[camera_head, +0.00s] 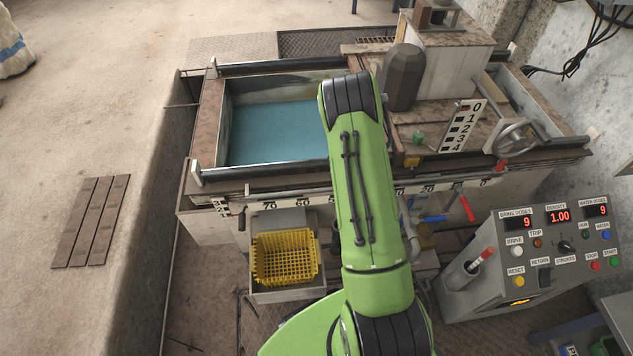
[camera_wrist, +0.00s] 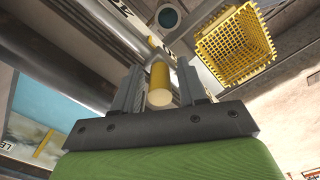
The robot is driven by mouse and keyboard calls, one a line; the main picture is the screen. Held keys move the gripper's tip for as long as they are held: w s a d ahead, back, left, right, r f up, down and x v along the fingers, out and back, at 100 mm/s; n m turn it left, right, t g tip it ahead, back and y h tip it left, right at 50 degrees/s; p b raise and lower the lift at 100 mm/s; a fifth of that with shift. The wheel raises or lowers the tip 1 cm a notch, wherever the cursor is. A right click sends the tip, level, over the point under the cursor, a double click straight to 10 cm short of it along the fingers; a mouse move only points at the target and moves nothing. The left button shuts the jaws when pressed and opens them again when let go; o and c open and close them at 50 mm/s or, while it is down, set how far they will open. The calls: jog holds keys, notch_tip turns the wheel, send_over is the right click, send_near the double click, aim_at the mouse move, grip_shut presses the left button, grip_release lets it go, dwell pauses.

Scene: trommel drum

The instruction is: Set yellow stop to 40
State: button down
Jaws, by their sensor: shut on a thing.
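The yellow stop (camera_wrist: 160,84) is a short yellow cylinder with a pale round end, seen in the wrist view. My gripper (camera_wrist: 159,72) has its two dark fingers on either side of it and is shut on it. My green arm hides the scale's middle, the gripper and the stop in the head view, so I cannot tell the stop's reading.
A yellow basket (camera_head: 285,257) sits below the scale, left of my arm; it also shows in the wrist view (camera_wrist: 235,45). A red-tipped lever (camera_head: 467,208) and blue handle (camera_head: 434,219) are right of my arm. A control panel (camera_head: 548,285) stands at the lower right.

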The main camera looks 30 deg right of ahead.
jog(key=shift+s+d, duration=0.35)
jog(key=shift+d, duration=0.5)
jog(key=shift+s+d, duration=0.4)
jog(key=shift+d, duration=0.45)
jog(key=shift+s+d, duration=0.35)
jog(key=shift+d, duration=0.5)
jog(key=c, duration=1)
grip_release()
jog(key=shift+o, duration=0.2)
notch_tip(320, 180, up, 16)
jog(key=p, duration=0.4)
jog(key=shift+p, duration=0.4)
jog(key=shift+f, duration=0.1)
